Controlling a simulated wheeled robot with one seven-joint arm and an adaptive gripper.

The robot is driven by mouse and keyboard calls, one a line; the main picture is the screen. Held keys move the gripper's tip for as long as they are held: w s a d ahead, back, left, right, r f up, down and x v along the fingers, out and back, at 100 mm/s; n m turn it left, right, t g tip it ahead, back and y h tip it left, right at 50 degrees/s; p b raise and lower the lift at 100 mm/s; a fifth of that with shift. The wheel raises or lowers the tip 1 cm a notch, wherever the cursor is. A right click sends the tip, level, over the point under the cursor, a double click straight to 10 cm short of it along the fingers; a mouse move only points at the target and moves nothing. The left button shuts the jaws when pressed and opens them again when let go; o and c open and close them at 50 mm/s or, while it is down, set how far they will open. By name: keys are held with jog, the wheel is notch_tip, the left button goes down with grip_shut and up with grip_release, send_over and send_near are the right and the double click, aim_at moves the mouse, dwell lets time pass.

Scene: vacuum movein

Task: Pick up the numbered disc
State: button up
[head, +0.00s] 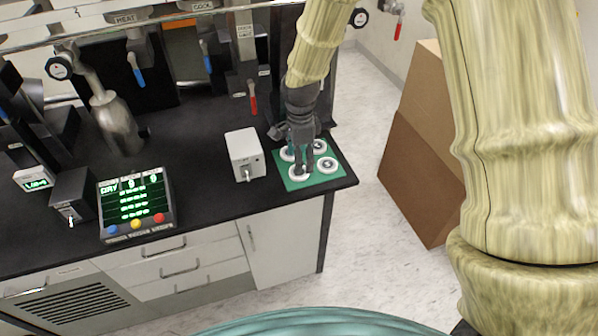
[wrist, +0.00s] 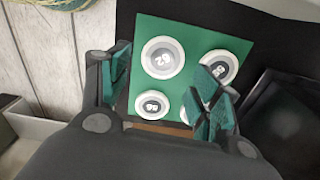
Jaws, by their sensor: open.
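Several white discs with dark numbered centres lie on a green mat (head: 316,179) at the counter's right end. In the head view, one disc (head: 327,165) lies right of my gripper (head: 302,164). Another disc (head: 298,173) is partly covered by my gripper. In the wrist view, the mat (wrist: 191,33) carries a large upper-left disc (wrist: 162,57), an upper-right disc (wrist: 219,67) and a lower-left disc (wrist: 153,104). A further disc is mostly hidden behind the right finger. My gripper (wrist: 164,88) is open, its green-padded fingers apart over the mat. The numbers are hard to read.
A white box (head: 244,154) with a small spout stands left of the mat. A display panel (head: 135,203) with coloured buttons is further left. Cardboard boxes (head: 428,150) stand on the floor to the right. The counter's front edge is close to the mat.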

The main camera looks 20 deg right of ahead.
aim_at(305, 176)
jog(key=shift+w+f+p, duration=0.2)
jog(key=shift+f+p, duration=0.55)
jog(key=shift+f, duration=0.55)
jog(key=shift+f+p, duration=0.3)
jog(key=shift+f, duration=1)
jog(key=shift+a, duration=0.1)
jog(key=c, duration=0.9)
